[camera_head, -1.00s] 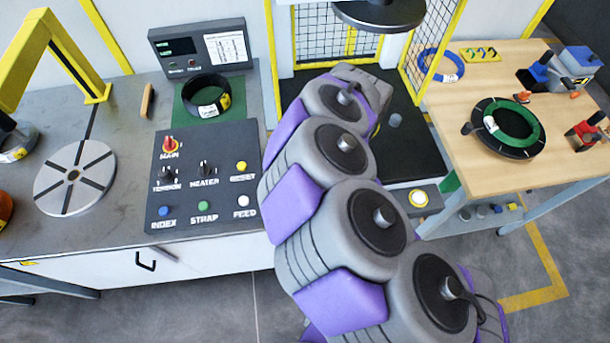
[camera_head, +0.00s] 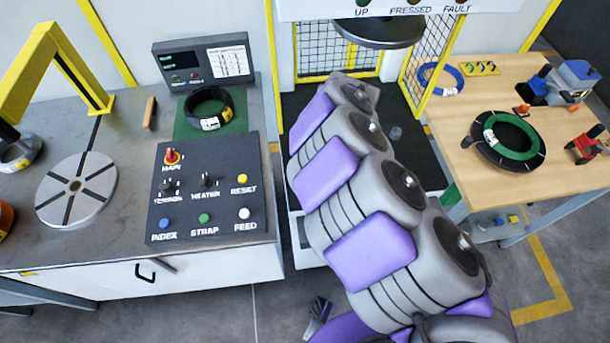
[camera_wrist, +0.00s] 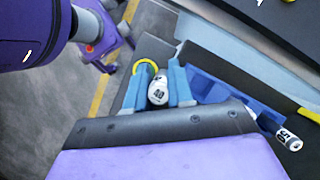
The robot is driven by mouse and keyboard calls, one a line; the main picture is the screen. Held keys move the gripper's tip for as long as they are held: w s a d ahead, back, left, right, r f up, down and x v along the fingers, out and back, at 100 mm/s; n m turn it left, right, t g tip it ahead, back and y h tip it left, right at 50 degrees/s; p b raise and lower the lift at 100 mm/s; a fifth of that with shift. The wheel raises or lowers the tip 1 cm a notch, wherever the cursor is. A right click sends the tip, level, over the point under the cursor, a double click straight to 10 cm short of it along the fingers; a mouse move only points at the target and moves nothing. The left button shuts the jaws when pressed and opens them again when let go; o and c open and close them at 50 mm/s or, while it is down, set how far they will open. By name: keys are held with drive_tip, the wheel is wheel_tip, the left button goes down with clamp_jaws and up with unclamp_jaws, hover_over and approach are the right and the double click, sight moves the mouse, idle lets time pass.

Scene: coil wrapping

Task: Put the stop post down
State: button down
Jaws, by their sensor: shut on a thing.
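In the wrist view, my gripper (camera_wrist: 158,85) has its blue fingers closed around a white cylindrical stop post (camera_wrist: 158,93) marked 40. A yellow ring shows at the post's far end. A blue rack (camera_wrist: 235,98) lies just right of the fingers, and a second white post (camera_wrist: 289,140) marked 50 sits at its right end. Whether the held post touches anything below is hidden. In the head view my arm covers the gripper and the held post.
A control panel (camera_head: 205,190) stands on the left bench. A press plate (camera_head: 375,33) hangs over the dark bed (camera_head: 410,165). A small grey cylinder (camera_head: 395,133) stands on that bed. A wooden table (camera_head: 550,165) on the right carries a green coil (camera_head: 511,133).

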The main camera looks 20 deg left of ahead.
drive_tip(key=shift+w+a+f+b, duration=0.4)
drive_tip(key=shift+w+a+f, duration=0.7)
drive_tip(key=shift+w, duration=0.15)
drive_tip(key=shift+w+a+f+b, duration=0.4)
drive_tip(key=shift+w+a+f, duration=0.6)
drive_tip(key=shift+w, duration=0.25)
drive_tip(key=shift+f, duration=0.55)
drive_tip(key=c, duration=1)
unclamp_jaws()
drive_tip(key=shift+r, duration=0.1)
